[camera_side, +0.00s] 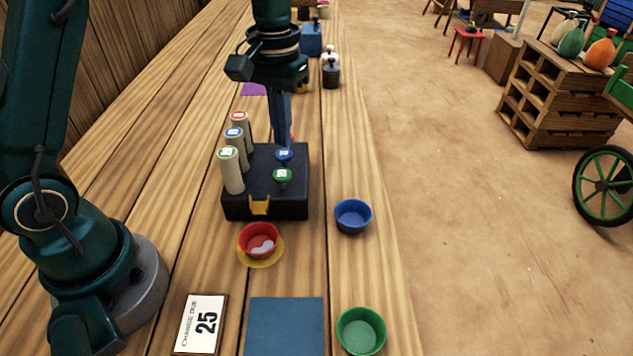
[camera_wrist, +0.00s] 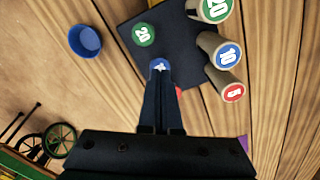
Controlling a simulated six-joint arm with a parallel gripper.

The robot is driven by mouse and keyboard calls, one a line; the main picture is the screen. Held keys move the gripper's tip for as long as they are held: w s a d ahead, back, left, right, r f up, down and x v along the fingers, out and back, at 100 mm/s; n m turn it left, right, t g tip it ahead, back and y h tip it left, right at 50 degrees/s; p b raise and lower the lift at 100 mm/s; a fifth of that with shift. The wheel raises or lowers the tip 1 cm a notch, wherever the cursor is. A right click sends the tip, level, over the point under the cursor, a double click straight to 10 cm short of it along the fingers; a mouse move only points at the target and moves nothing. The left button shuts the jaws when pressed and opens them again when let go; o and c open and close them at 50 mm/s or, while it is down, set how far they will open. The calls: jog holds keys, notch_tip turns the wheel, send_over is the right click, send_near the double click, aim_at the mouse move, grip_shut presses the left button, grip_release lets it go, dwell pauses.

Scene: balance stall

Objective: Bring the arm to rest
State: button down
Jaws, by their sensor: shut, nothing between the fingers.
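My gripper (camera_side: 281,120) is shut and empty. It points down over the far part of a black box (camera_side: 266,207) in the side view. In the wrist view its closed fingers (camera_wrist: 158,85) reach over the same box (camera_wrist: 185,40), with the tips beside a blue-topped knob. A green-topped knob (camera_side: 282,177) stands nearer on the box. Three pale cylinders with green (camera_side: 231,170), blue (camera_side: 235,140) and red (camera_side: 240,122) tops stand along the box's left side. Whether the fingers touch the blue knob (camera_side: 285,155) I cannot tell.
A red bowl (camera_side: 259,236) with pale contents sits on a yellow disc in front of the box. A blue bowl (camera_side: 352,217) and a green bowl (camera_side: 360,331) stand to the right. A "25" card (camera_side: 201,324) and a blue mat (camera_side: 285,326) lie in front.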

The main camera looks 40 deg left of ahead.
jog(key=shift+w+r, duration=0.1)
jog(key=shift+r, duration=0.35)
jog(key=r, duration=0.1)
jog(key=r+t, duration=0.1)
jog(key=s+r, duration=0.1)
jog(key=shift+d+r, duration=0.25)
jog(key=shift+r, duration=0.05)
jog(key=s+d+r+m+t, duration=0.15)
jog(key=s+r+t, duration=0.3)
jog(key=s, duration=0.55)
jog(key=shift+m, duration=0.75)
jog(key=s+f, duration=0.1)
jog(key=s, duration=0.1)
jog(key=s+f, duration=0.2)
jog(key=shift+s+f, duration=0.25)
jog(key=shift+f, duration=0.05)
